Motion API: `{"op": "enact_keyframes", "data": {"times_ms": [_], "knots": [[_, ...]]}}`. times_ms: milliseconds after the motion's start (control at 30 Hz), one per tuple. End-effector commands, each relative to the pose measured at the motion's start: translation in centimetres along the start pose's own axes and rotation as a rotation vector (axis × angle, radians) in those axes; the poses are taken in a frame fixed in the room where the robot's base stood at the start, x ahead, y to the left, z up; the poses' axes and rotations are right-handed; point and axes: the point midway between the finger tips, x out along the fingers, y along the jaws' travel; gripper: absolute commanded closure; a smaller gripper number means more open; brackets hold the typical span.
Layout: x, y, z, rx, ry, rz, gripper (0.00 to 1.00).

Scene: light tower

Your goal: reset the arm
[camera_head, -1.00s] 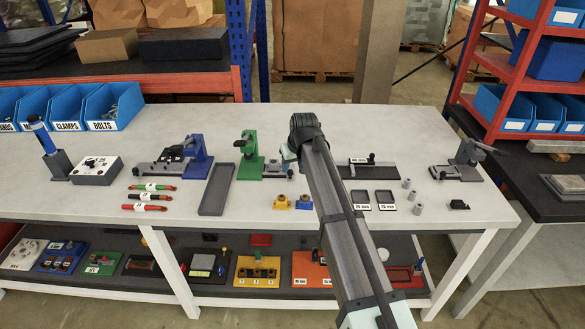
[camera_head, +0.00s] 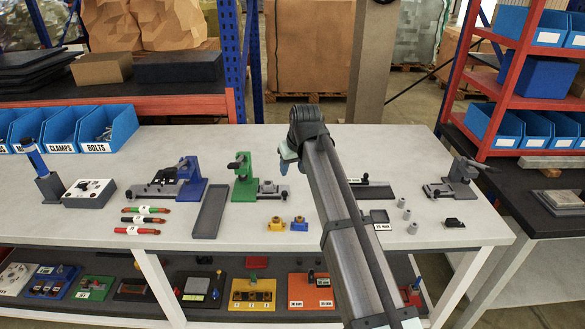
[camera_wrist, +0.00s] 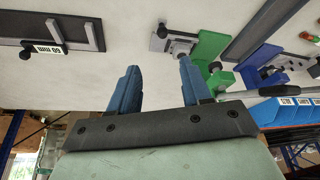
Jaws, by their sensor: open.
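My gripper shows in the wrist view (camera_wrist: 158,65) with its two blue fingers apart and nothing between them. The bare pale bench top (camera_wrist: 125,35) shows beyond the fingers. In the head view my arm rises from the lower right over the bench (camera_head: 90,229). The fingers are mostly hidden there behind my arm. A small tower with a blue upper part and a dark grey base (camera_head: 48,187) stands at the left of the bench, beside a grey box with buttons (camera_head: 90,194).
A blue clamp fixture (camera_head: 192,180) and a green one (camera_head: 243,180) stand left of my arm; the green one also shows in the wrist view (camera_wrist: 212,48). A grey tray (camera_head: 210,210) lies between them. Blue bins (camera_head: 107,127) line the back left. A red rack (camera_head: 497,95) stands right.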

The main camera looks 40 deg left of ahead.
Motion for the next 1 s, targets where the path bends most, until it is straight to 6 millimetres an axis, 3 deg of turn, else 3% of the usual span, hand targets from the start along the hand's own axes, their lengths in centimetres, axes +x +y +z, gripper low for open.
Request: {"op": "enact_keyframes", "data": {"times_ms": [467,567,667,800,1000], "knots": [[0.2,0.8,0.6,0.011,0.006,0.013,0.52],[0.8,3.0,2.5,0.045,0.028,0.053,0.52],[1.6,6.9,5.6,0.102,0.068,0.127,0.52],[2.2,13.5,11.3,0.191,0.144,0.26,0.52],[1.7,21.5,20.2,0.285,0.259,0.451,0.52]]}}
